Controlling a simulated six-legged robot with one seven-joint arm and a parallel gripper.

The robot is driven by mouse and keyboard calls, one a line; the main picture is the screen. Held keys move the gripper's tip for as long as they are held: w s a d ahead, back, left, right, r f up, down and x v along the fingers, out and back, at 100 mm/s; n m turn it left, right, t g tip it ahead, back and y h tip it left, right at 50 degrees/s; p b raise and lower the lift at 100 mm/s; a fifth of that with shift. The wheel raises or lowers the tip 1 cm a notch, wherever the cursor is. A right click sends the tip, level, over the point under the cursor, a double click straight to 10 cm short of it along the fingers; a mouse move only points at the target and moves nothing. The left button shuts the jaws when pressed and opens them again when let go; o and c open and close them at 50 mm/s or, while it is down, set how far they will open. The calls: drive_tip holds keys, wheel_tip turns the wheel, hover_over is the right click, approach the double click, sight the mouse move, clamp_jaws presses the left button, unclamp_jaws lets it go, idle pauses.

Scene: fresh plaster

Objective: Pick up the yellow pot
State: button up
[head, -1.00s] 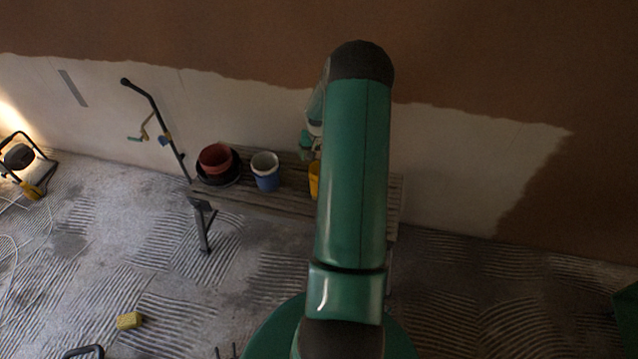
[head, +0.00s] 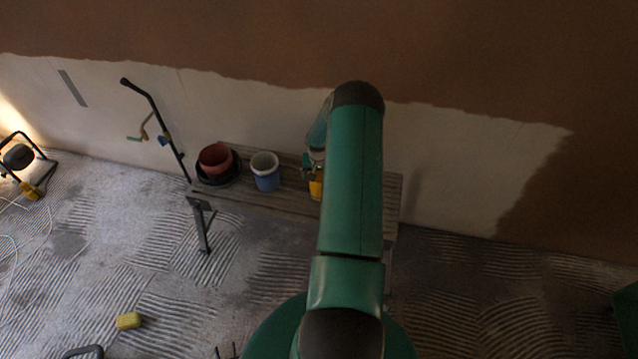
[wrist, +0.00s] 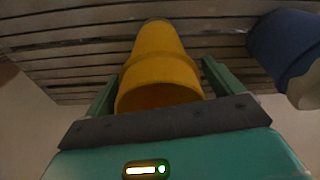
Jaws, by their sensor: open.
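The yellow pot (wrist: 162,62) stands on the slatted wooden bench (head: 270,200). In the wrist view it lies between the two green fingers of my gripper (wrist: 158,85), with its open rim toward the camera. My gripper is open, with one finger on each side of the pot; whether either finger touches it I cannot tell. In the head view only a sliver of the pot (head: 315,188) shows, as my arm hides the rest.
A blue and white bucket (head: 265,172) stands left of the pot; it also shows in the wrist view (wrist: 285,45). Farther left is a red bucket (head: 215,158) in a black tub. A plastered wall stands behind the bench. A yellow sponge (head: 129,321) lies on the floor.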

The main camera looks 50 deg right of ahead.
drive_tip(key=c, duration=1.1)
drive_tip(key=shift+r, duration=0.15)
